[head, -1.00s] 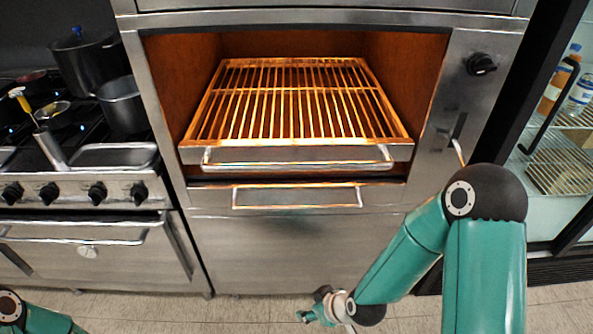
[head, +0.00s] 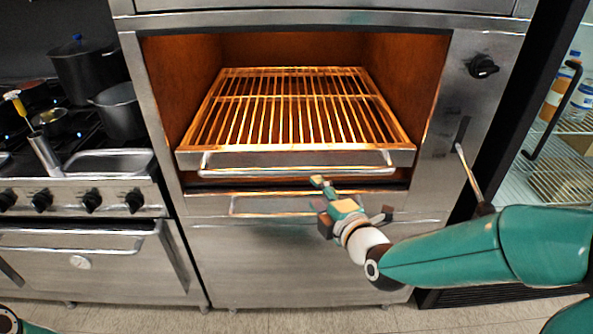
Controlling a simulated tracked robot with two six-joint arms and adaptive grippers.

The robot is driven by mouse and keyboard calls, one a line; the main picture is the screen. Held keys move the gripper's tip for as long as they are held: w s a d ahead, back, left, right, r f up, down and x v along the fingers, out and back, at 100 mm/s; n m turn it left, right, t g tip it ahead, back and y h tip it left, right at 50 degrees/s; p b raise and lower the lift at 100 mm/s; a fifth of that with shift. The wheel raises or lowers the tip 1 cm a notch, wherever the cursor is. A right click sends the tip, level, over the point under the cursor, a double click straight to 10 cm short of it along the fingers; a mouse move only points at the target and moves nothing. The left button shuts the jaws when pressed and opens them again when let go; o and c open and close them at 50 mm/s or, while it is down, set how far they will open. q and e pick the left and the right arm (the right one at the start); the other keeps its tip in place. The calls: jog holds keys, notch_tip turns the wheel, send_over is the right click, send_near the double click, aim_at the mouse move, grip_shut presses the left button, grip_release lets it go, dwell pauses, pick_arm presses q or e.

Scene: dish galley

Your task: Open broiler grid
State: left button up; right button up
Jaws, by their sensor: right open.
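The broiler grid (head: 290,108) is a rack of glowing bars inside the open broiler cavity, with a steel front edge. Its bar handle (head: 295,170) runs across the front. My right gripper (head: 328,202) is open, just below the right half of the handle and in front of the drawer panel under it. One finger points up near the handle; I cannot tell whether it touches. Nothing is seen between the fingers. Of my left arm only a small part shows at the bottom left corner; its gripper is out of view.
A lever (head: 468,172) sticks out at the broiler's right, close to my right arm, below a black knob (head: 482,66). A stove with pots (head: 120,110) stands at left, an open-looking cooler with bottles (head: 581,97) at right. Floor shows along the bottom.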

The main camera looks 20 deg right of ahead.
aim_at(298, 175)
jog(key=p+x, duration=0.2)
jog(key=x, duration=1)
jog(key=shift+f, duration=0.1)
grip_shut()
